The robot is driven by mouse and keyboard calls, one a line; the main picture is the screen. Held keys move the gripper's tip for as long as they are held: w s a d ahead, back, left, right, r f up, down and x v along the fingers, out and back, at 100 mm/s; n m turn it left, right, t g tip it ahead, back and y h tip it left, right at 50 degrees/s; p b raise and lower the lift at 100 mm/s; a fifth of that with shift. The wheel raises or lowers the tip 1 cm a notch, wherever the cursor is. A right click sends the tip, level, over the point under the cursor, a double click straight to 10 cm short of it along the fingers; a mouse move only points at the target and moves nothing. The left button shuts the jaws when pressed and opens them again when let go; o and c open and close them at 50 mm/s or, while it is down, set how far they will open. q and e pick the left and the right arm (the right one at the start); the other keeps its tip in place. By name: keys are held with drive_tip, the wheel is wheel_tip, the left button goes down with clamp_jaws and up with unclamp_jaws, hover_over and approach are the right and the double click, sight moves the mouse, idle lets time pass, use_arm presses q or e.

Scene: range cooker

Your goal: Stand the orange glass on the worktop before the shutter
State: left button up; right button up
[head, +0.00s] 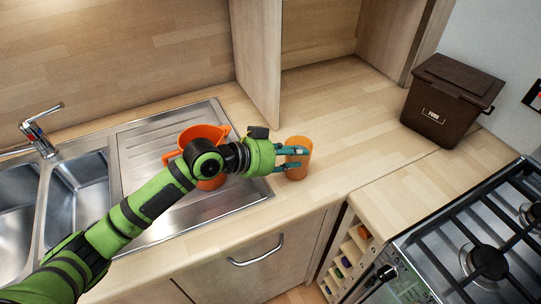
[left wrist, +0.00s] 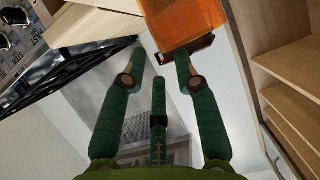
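The orange glass (head: 300,162) appears upright on the wooden worktop (head: 345,120), right of the sink's drainer. My left gripper (head: 292,158) is at the glass, with its teal fingers overlapping it in the head view. In the left wrist view the fingers (left wrist: 160,57) are spread apart, and the orange glass (left wrist: 188,18) shows large at the top edge, by the right-hand fingertip. I cannot tell whether a finger touches it. A pale wooden panel (head: 320,28) stands at the back of the worktop; I cannot tell whether it is the shutter. My right gripper is not in view.
An orange colander-like bowl (head: 187,145) sits on the drainer (head: 150,150), partly behind my left arm. A brown lidded bin (head: 450,100) stands at the back right, near the gas cooker (head: 470,240). An upright wooden side panel (head: 258,60) rises behind the glass. The worktop middle is clear.

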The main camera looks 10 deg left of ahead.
use_arm(q)
drive_tip(key=b+v, duration=0.2)
drive_tip(key=v, duration=0.7)
